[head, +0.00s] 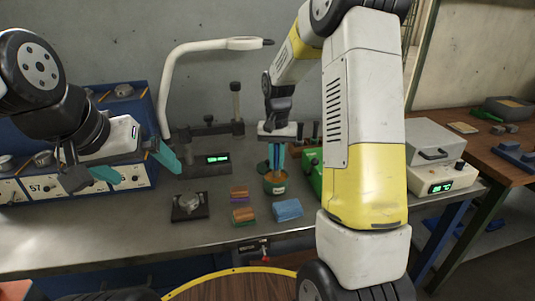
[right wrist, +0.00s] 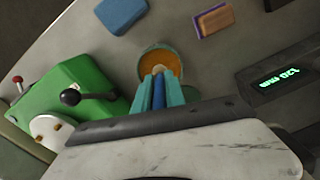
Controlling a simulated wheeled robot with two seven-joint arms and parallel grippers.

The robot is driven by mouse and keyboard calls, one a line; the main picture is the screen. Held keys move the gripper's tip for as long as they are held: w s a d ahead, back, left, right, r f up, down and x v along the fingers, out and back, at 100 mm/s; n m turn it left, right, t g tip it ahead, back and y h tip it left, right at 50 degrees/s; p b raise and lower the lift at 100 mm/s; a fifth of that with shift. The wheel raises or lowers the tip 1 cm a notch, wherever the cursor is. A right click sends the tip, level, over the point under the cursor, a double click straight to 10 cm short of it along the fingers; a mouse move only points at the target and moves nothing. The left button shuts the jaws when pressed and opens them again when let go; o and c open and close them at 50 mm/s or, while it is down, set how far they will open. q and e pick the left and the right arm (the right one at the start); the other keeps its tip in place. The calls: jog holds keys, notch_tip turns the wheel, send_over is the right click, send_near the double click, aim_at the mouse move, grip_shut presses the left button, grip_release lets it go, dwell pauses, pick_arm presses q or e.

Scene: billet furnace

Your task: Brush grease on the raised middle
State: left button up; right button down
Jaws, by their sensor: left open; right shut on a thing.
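My right gripper (head: 276,162) points down and is shut on a blue-handled brush (right wrist: 158,92). The brush's light tip is at a small pot of orange-brown grease (right wrist: 162,60); whether it touches the grease I cannot tell. The pot (head: 275,186) stands on the bench directly below the gripper. A grey metal part with a raised middle (head: 190,201) sits on a dark square plate (head: 188,216), left of the pot. My left gripper (head: 138,170) is open and empty, with teal fingers spread, above and left of that plate.
A gauge with a green display (head: 213,159) stands behind. A green machine (right wrist: 80,95) is close beside the pot. Blue drawer units (head: 120,180) stand at left. The bench front is clear.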

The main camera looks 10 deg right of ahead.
aim_at(277, 144)
jog(key=shift+f, duration=0.6)
dwell(1.2)
jog(key=shift+r, duration=3.6)
jog(key=shift+s, duration=0.1)
